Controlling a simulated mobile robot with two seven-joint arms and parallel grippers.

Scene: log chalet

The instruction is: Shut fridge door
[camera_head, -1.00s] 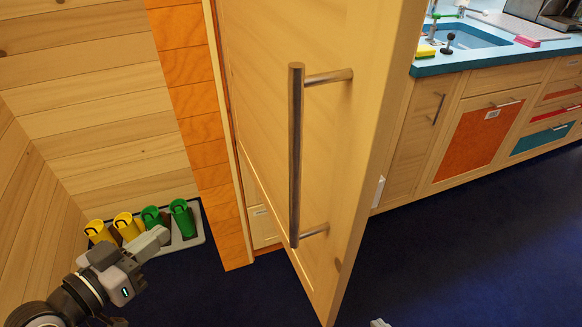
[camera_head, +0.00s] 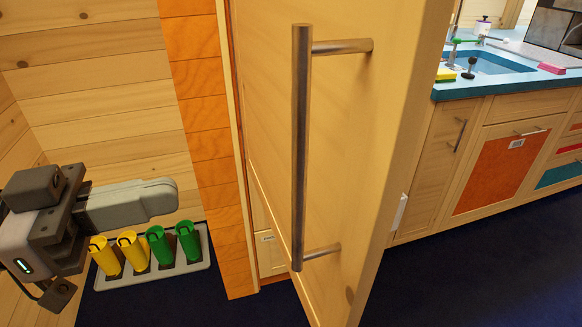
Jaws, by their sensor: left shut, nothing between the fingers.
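The fridge door (camera_head: 345,170) is a tall pale wooden panel standing ajar in front of me, its free edge toward me and to the right. A long upright metal bar handle (camera_head: 301,150) is fixed on its face by two posts. My left gripper (camera_head: 172,197) is at the left, shut and empty, its fingers pointing right toward the door. It is apart from the door and the handle, with the orange wood strip between them in the picture. The fridge interior is hidden. My right gripper is not in view.
A pale tray (camera_head: 150,278) with yellow and green cups (camera_head: 158,245) lies on the dark blue floor (camera_head: 470,275) below my left gripper. A counter with a sink (camera_head: 492,63) stands at right. The floor at the lower right is clear.

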